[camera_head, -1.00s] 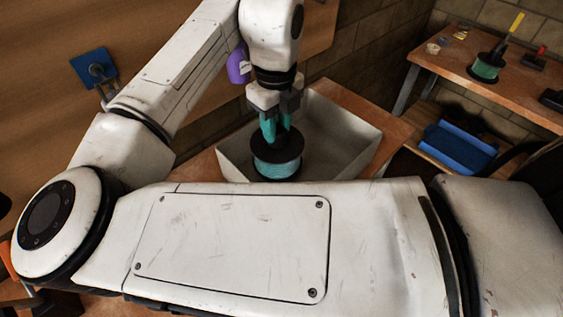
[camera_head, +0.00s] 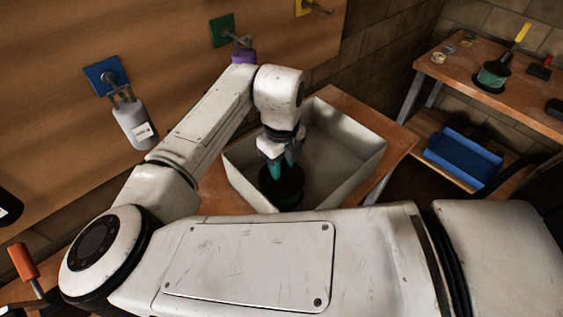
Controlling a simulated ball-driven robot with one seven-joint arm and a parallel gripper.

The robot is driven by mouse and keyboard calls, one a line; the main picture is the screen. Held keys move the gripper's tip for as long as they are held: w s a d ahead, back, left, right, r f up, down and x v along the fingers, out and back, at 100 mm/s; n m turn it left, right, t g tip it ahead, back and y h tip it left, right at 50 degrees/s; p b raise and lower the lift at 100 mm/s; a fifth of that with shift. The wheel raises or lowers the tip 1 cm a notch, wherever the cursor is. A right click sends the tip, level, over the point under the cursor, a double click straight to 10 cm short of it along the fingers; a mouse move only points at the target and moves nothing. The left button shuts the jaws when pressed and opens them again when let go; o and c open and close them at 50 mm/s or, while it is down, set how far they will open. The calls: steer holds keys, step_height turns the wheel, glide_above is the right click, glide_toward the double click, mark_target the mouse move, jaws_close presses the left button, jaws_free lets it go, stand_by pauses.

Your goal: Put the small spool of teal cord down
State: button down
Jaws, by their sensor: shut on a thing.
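My gripper (camera_head: 281,171) points down and is shut on the small spool of teal cord (camera_head: 285,190), holding it by its top. The spool has dark flanges; its cord is mostly in shadow now. The spool is upright inside the pale open-topped bin (camera_head: 354,172), near the bin's front left. I cannot tell whether it touches the bin's floor. My arm hides part of the near side.
The bin stands on a wooden table (camera_head: 391,139), with free room at its right. Another teal spool (camera_head: 491,78) is on the bench (camera_head: 470,66) at the right. A blue tray (camera_head: 463,158) sits below. A grey bottle (camera_head: 135,126) hangs at left.

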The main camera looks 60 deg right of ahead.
steer(key=shift+f, duration=0.1)
steer(key=c, duration=0.8)
jaws_free()
step_height(320, 180, up, 12)
steer(key=shift+b, duration=0.45)
